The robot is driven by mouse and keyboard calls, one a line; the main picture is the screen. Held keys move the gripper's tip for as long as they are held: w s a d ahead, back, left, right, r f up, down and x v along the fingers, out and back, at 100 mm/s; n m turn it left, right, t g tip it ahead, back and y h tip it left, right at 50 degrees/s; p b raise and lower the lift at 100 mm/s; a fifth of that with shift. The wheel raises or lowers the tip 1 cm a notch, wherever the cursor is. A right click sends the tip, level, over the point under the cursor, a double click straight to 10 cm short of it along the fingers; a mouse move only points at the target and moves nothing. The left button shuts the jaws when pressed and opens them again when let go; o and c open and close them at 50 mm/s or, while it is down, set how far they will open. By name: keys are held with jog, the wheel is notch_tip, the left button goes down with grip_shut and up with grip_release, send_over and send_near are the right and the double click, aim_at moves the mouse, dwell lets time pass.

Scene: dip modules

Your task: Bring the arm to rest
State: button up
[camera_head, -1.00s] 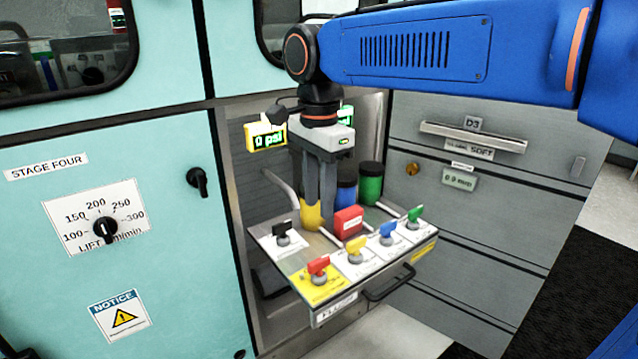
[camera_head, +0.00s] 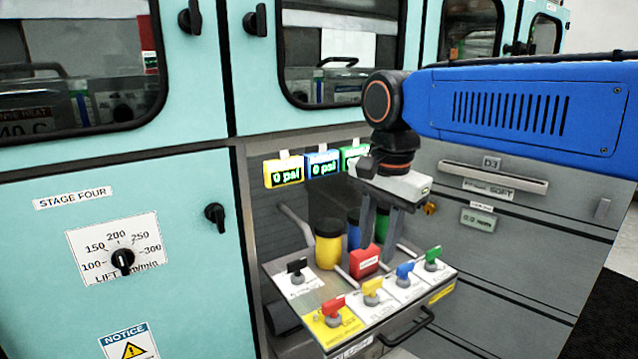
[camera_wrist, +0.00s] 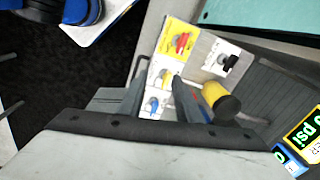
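My gripper (camera_head: 379,238) hangs pointing down above the back of the valve panel (camera_head: 385,325), its fingers apart with nothing between them. In the wrist view the two fingers of my gripper (camera_wrist: 158,98) stand apart too, with the panel behind them. My blue arm reaches in from the right of the head view. Red (camera_head: 333,308), yellow (camera_head: 372,289), blue (camera_head: 404,272), green (camera_head: 433,257) and black (camera_head: 296,268) valve handles sit on the panel. The fingers overlap the view of the blue and green cylinders behind them.
A yellow cylinder (camera_head: 328,249) and a red block (camera_head: 364,261) stand close to the fingers. Psi displays (camera_head: 284,172) hang on the recess wall. Grey drawers (camera_head: 500,230) lie right, a teal cabinet (camera_head: 180,290) left. The panel has a black front handle (camera_head: 410,330).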

jog(key=s+d+f+n+t, duration=0.2)
jog(key=s+d+f+n, duration=0.2)
jog(key=s+d+f, duration=0.2)
jog(key=s+d+f+n+t, duration=0.2)
jog(key=s+d+f+n, duration=0.3)
jog(key=d+f, duration=0.5)
jog(key=shift+s+d+f, duration=0.15)
jog(key=shift+s+d, duration=0.7)
jog(key=shift+s, duration=0.25)
